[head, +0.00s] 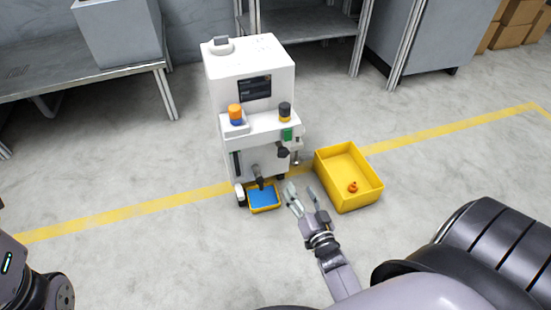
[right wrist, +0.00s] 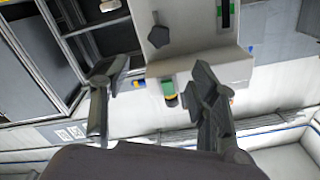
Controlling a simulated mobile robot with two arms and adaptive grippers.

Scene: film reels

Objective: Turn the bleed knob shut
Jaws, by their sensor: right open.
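A white machine (head: 250,75) stands on the floor, and it also shows close up in the right wrist view (right wrist: 205,68). A dark knob (head: 283,151) sticks out of its front on the right side. A dark, many-sided knob (right wrist: 159,37) shows in the right wrist view, likely the same one. I cannot tell how far it is turned. My right gripper (head: 301,189) is open and empty, low in front of the machine and below the knob. Its two fingers (right wrist: 155,90) are spread wide and apart from the knob. My left gripper is out of view.
A dark spout (head: 258,181) hangs above a small yellow tray (head: 266,209) with a blue inside. A yellow bin (head: 350,203) with a small orange object (head: 352,187) stands right of the gripper. A metal table (head: 100,75) stands behind left. Floor in front is clear.

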